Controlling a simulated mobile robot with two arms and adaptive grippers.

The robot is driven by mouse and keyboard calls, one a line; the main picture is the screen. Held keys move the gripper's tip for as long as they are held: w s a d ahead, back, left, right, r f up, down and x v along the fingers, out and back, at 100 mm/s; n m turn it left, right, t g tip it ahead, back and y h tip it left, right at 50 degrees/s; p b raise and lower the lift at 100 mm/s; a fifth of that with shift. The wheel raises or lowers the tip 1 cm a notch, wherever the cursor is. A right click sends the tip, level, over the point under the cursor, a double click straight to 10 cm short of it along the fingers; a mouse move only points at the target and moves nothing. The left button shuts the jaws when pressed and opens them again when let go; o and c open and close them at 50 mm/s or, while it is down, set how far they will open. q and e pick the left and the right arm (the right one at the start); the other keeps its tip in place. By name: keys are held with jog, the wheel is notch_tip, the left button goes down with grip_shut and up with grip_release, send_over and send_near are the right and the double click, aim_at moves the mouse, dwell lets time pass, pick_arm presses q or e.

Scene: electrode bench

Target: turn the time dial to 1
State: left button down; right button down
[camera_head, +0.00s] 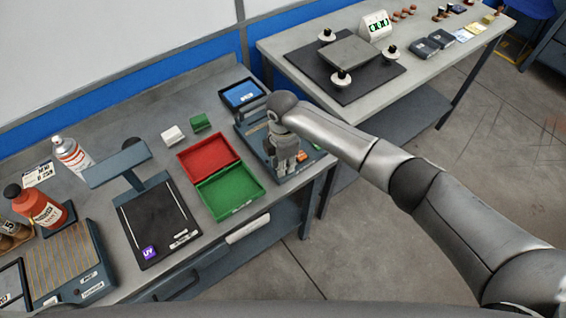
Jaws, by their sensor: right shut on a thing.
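My right gripper (284,168) points down over a blue-grey device (253,140) at the right end of the near bench. Its fingers are shut on a small part at the device's front, which I take to be the time dial. The fingers hide the dial, so its mark and setting cannot be read. A small orange part (303,157) shows just right of the fingers. A tablet with a blue screen (242,93) stands behind the device; its text is too small to read. My left gripper is out of view.
A red tray (208,156) and a green tray (229,193) lie just left of the device. A black stand (158,226), a spray can (72,155) and an orange bottle (36,206) are farther left. A second bench (430,85) stands at back right.

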jog(key=shift+n, duration=0.7)
jog(key=shift+w, duration=0.1)
jog(key=c, duration=1.3)
grip_release()
jog(key=shift+r, duration=0.1)
notch_tip(320, 180, up, 12)
jog(key=shift+f, duration=0.1)
